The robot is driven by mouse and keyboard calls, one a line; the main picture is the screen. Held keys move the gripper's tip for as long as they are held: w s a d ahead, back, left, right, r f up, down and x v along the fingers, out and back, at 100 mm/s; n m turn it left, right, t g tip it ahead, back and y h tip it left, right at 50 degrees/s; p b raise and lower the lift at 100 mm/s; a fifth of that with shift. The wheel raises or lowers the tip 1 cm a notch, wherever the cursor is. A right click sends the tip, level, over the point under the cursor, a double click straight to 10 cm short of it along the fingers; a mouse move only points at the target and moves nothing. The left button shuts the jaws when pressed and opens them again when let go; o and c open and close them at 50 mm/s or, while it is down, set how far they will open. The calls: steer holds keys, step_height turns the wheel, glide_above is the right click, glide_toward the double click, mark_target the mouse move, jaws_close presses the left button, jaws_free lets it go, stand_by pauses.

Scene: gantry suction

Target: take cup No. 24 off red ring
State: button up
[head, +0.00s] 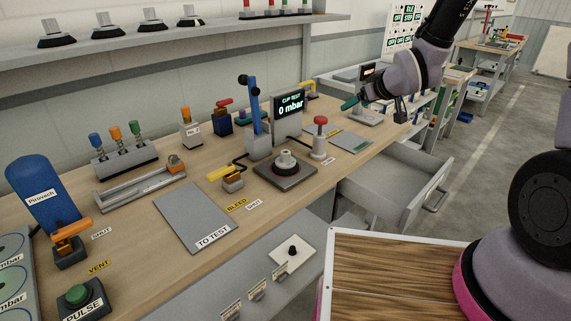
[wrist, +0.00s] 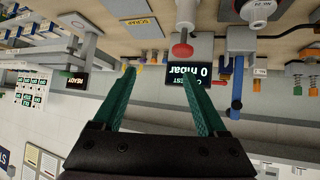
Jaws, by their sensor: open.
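I cannot read a number on the cup in the head view. My gripper (head: 352,102) is up and to the right of the cup, beyond the red-knobbed post, and well apart from it. In the wrist view its two green fingers (wrist: 157,70) are spread with nothing between them.
A red-knobbed post (head: 320,140), a display (head: 289,105) reading 0 mbar and a blue-lever stand (head: 255,110) surround the cup. A yellow-handled valve (head: 232,178) is at its left. The TO TEST mat (head: 195,215) is bare. A drawer (head: 395,185) stands open.

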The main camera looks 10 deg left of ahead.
steer(key=s+a+f+n+y, duration=0.3)
steer(key=a+f, duration=0.6)
steer(key=g+y, duration=0.1)
steer(key=y, duration=0.1)
glide_toward(284, 152)
steer(key=shift+w+a+f+n, duration=0.1)
steer(key=shift+w+a+n, duration=0.1)
steer(key=shift+w, duration=0.2)
steer(key=shift+w+a+f+n, duration=0.1)
steer(key=shift+w+n, duration=0.1)
steer(key=shift+w, duration=0.2)
steer(key=shift+a+f+y, duration=0.15)
steer(key=shift+a+y, duration=0.15)
steer(key=x, duration=0.4)
steer(key=shift+w+a+f, duration=0.15)
steer(key=shift+w+a, duration=0.05)
steer(key=shift+a, duration=0.1)
steer(key=shift+s+f+x, duration=0.15)
steer(key=shift+x, duration=1.2)
steer(key=shift+s+f+x, duration=0.1)
steer(key=shift+f+x, duration=0.05)
steer(key=shift+x, duration=1.25)
steer(key=shift+c, duration=0.3)
jaws_close()
